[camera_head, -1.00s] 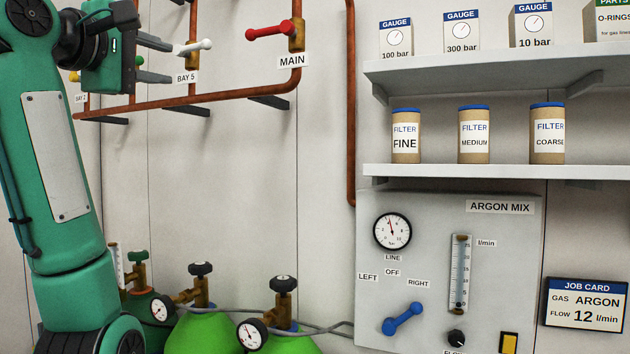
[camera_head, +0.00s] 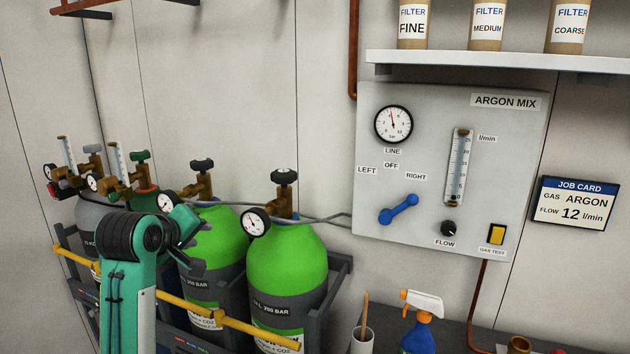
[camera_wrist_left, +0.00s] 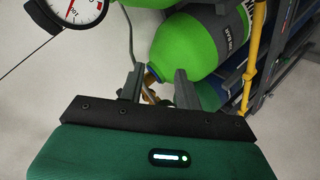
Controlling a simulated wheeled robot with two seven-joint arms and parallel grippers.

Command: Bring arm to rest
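My left arm comes up from the lower left of the head view, in front of the gas bottles. Its left gripper (camera_head: 192,255) is partly foreshortened there, near the upper part of a green gas bottle (camera_head: 222,240). In the left wrist view the two dark fingers (camera_wrist_left: 160,78) stand apart with a gap between them, holding nothing. A green bottle (camera_wrist_left: 205,42) and its brass valve show behind the fingers; I cannot tell how far off they are. My right gripper is in neither view.
A second green bottle (camera_head: 287,262) stands to the right in the rack, beside a yellow rail (camera_head: 240,329). The argon mix panel (camera_head: 450,110) with its blue lever (camera_head: 399,209) is on the wall. A spray bottle (camera_head: 418,325) and a cup (camera_head: 361,340) stand lower right.

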